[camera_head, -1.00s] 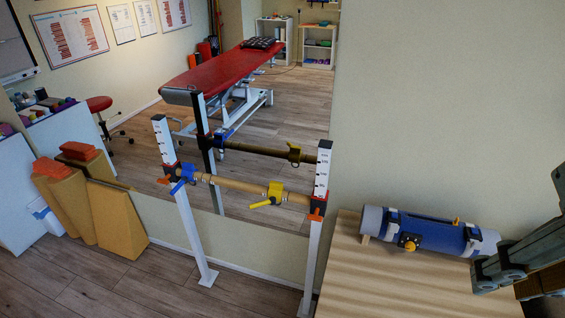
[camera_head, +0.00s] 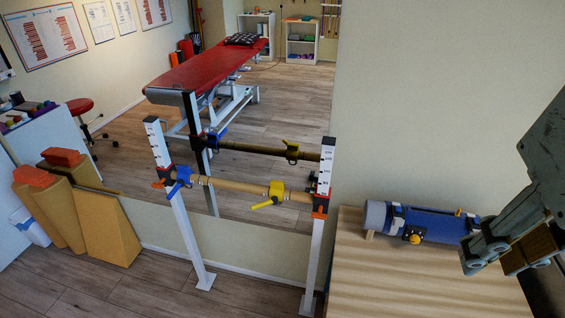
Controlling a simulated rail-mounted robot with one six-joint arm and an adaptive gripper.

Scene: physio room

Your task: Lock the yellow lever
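A yellow lever (camera_head: 268,202) sits on a wooden bar (camera_head: 230,187) held between two white upright posts with scale marks. The lever's handle sticks out to the lower left of its yellow collar. A blue lever (camera_head: 179,180) is on the same bar near the left post (camera_head: 178,215). My gripper (camera_head: 505,258) is at the right edge, above the wooden table and well to the right of the yellow lever, touching neither lever.
A blue cylinder device with a yellow knob (camera_head: 428,226) lies on the wooden table (camera_head: 400,285), close to my gripper. The right post (camera_head: 320,215) stands between the table and the lever. Tan wedges (camera_head: 105,225) lean at the left. Floor before the bar is clear.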

